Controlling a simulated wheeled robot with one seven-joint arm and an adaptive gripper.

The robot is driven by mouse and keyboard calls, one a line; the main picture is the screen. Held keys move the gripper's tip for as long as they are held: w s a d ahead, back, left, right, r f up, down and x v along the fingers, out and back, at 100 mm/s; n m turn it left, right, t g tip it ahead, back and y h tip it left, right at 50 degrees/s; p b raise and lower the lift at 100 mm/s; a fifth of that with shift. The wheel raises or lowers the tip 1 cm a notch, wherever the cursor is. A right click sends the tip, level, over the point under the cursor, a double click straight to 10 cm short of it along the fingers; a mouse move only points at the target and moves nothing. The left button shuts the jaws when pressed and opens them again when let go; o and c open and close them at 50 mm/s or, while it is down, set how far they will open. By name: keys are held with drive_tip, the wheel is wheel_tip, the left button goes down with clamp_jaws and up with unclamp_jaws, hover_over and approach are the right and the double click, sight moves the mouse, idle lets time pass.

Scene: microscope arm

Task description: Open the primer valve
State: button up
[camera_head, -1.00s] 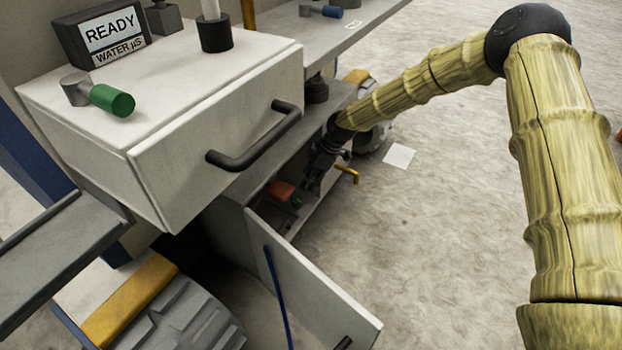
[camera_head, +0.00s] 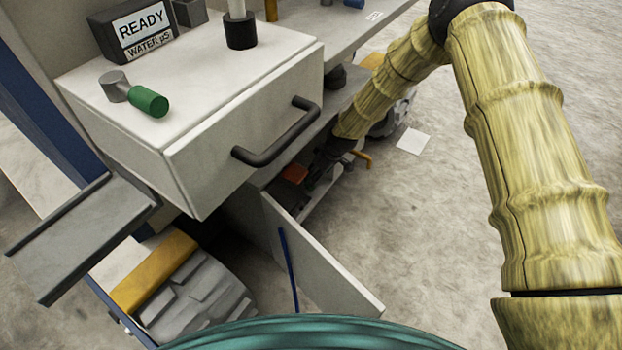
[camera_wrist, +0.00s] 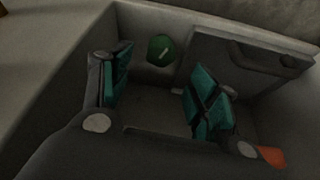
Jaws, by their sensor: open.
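A round green knob (camera_wrist: 161,50) with a short white mark shows in the wrist view, on the inner wall of a grey compartment. I take it for the primer valve, though no label is legible. My gripper (camera_wrist: 160,88) is open, its two teal-padded fingers apart and empty, with the knob beyond and between their tips. No contact with the knob shows. In the head view my gripper (camera_head: 318,173) is a dark shape in the low compartment under the white drawer box, and the knob is hidden there. An orange-red part (camera_head: 294,173) sits beside the gripper; an orange-red piece (camera_wrist: 272,156) also shows at the wrist view's lower right.
The white drawer box (camera_head: 235,125) with a black handle (camera_head: 277,135) overhangs the compartment. An open white door panel (camera_head: 325,265) stands in front of it. A grey panel (camera_wrist: 245,50) is close to the right finger. Open floor (camera_head: 430,230) lies to the right.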

drive_tip(key=b+x, duration=0.3)
drive_tip(key=x, duration=0.4)
drive_tip(key=shift+a+f, duration=0.1)
drive_tip(key=shift+f, duration=0.1)
drive_tip(key=shift+w+r, duration=0.1)
drive_tip(key=c, duration=1)
